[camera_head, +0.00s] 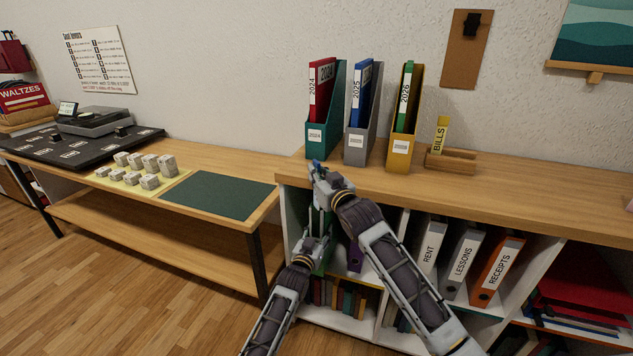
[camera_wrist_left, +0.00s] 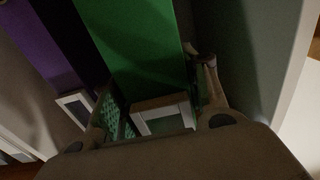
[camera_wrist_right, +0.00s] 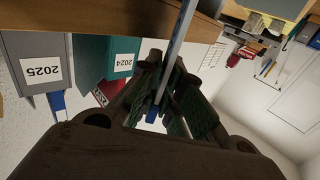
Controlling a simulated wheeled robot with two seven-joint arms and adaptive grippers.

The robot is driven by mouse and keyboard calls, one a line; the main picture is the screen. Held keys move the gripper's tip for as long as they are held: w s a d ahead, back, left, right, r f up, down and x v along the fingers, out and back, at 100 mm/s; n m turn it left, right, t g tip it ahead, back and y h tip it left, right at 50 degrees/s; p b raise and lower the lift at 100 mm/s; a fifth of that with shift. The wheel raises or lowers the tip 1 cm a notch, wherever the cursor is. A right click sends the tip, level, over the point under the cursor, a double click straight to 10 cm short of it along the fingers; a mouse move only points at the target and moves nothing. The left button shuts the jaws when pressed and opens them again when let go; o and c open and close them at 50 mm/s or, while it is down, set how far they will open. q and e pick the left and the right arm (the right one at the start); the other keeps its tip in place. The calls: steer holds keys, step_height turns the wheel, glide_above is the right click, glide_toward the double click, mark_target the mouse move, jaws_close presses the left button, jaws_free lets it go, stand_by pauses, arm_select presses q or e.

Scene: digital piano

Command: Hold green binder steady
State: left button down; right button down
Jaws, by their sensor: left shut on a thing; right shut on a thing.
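The green binder (camera_head: 328,260) stands in the left compartment of the bookcase, partly hidden by my arms. It shows large in the left wrist view (camera_wrist_left: 135,50). My left gripper (camera_head: 322,240) is shut on the binder, with a finger on each side of it (camera_wrist_left: 160,105). My right gripper (camera_head: 317,172) is above it, near the bookcase's top left edge. It is shut on a thin grey-blue strip with a blue end (camera_wrist_right: 175,50); I cannot tell what the strip is.
A purple binder (camera_head: 355,256) stands right of the green one. Teal (camera_head: 317,140), grey (camera_head: 357,147) and yellow (camera_head: 401,152) file holders stand on top, close to my right gripper. A green mat (camera_head: 222,198) lies on the left table.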

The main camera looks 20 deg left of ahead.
mark_target(317, 161)
steer(key=shift+r, duration=5.05)
steer(key=shift+f, duration=0.15)
steer(key=shift+f, duration=2.4)
steer(key=shift+f, duration=0.15)
steer(key=shift+f, duration=2.15)
steer(key=shift+f, duration=0.2)
